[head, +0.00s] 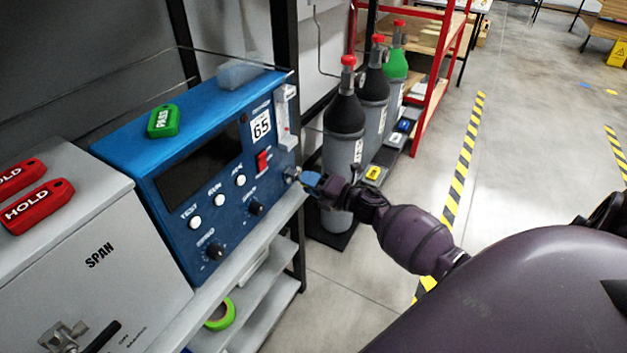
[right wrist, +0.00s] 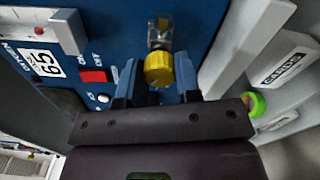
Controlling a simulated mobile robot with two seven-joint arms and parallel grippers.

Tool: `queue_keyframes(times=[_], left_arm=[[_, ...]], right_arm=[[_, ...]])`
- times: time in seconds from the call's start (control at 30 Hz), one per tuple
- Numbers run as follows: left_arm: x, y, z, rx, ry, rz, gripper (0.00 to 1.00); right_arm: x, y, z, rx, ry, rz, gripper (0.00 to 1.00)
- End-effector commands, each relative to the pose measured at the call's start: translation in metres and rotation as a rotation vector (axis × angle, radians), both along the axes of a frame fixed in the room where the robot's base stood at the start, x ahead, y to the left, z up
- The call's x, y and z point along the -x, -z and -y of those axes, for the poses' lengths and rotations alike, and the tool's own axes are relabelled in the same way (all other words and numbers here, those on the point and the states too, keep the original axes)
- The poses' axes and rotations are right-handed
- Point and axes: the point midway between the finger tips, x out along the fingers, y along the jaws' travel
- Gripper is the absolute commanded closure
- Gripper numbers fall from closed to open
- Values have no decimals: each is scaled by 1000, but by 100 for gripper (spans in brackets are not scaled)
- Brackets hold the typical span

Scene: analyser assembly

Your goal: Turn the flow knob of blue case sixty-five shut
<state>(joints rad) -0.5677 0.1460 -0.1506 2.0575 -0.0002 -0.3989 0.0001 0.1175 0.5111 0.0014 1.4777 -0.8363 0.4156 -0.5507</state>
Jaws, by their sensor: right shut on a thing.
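The blue case (head: 165,165) labelled 65 stands on the bench at left centre in the head view. Its blue front panel also shows in the right wrist view (right wrist: 110,25). The flow knob (right wrist: 158,70) is yellow, on a metal fitting at the panel's lower right corner. My right gripper (head: 309,178) reaches that corner from the right, and its blue fingers hide the knob in the head view. In the right wrist view my right gripper (right wrist: 157,82) has one finger on each side of the knob, shut on it. My left gripper is not in view.
A grey SPAN case (head: 95,255) with red HOLD tags (head: 38,207) stands left of the blue case. A green PASS tag (head: 163,121) lies on the blue case. Gas cylinders (head: 345,130) stand close behind my right gripper.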

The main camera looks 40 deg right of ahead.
Motion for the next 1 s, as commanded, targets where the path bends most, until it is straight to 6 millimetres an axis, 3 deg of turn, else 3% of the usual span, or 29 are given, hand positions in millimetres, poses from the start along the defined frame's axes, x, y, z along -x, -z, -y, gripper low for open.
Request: queue_keyframes(times=[0.7, 1.0], left_arm=[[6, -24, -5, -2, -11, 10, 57], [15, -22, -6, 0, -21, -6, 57]], right_arm=[[0, -3, 1, -606, 1, -249, 92], [0, -2, 1, -769, 1, -318, 92]])
